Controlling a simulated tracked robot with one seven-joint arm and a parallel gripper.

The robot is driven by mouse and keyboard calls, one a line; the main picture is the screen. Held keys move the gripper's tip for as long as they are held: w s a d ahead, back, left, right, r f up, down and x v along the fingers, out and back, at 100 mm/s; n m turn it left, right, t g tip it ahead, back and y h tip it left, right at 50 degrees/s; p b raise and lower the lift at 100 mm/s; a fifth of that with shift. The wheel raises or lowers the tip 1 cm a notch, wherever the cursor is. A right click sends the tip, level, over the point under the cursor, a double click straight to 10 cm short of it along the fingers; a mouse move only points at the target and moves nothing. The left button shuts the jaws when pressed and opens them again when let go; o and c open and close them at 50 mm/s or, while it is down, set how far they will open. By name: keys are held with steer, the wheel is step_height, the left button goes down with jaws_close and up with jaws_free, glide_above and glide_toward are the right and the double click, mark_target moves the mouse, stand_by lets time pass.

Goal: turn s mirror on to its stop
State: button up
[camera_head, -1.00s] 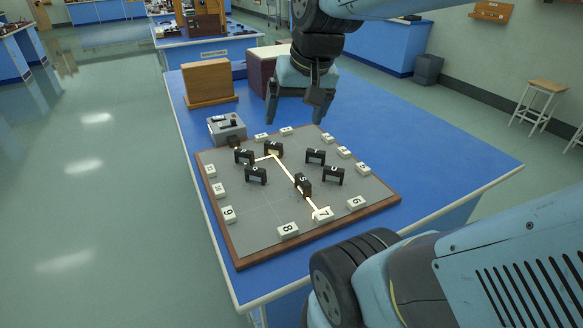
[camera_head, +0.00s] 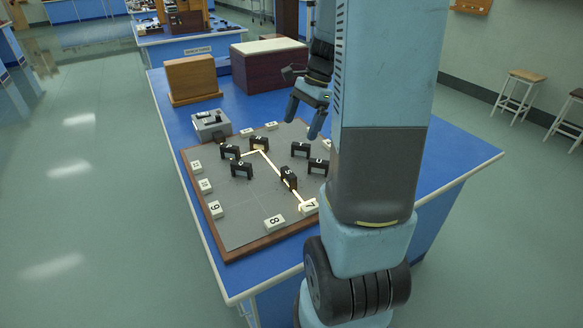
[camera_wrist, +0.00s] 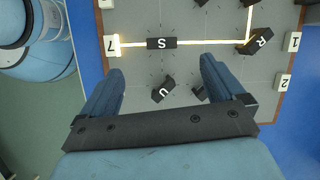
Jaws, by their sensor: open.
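The S mirror (camera_head: 289,178) is a small black upright block marked S on the grey board (camera_head: 262,200). It shows in the wrist view (camera_wrist: 162,43) too, lying lengthwise along the bright beam that ends at tile 7 (camera_wrist: 111,45). My gripper (camera_head: 303,117) is open and empty, above the far right part of the board. In the wrist view, S is just beyond the gap between my fingertips (camera_wrist: 162,68), apart from both. A black block marked U (camera_wrist: 163,88) lies under that gap, and the R block (camera_wrist: 260,40) is at the beam's bend.
More black mirror blocks (camera_head: 241,170) and white numbered tiles (camera_head: 274,222) stand around the board. A grey lamp box (camera_head: 212,125) is at its far left corner. A wooden box (camera_head: 193,80) and a maroon box (camera_head: 268,65) stand behind. My arm hides the board's right side.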

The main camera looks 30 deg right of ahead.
mark_target(289, 172)
steer(key=shift+m, duration=0.8)
steer(key=x, duration=0.5)
steer(key=d+x, duration=0.1)
steer(key=x, duration=0.4)
steer(key=d+x, duration=0.1)
steer(key=x, duration=0.4)
steer(key=shift+w+f, duration=0.15)
steer(key=shift+f, duration=0.4)
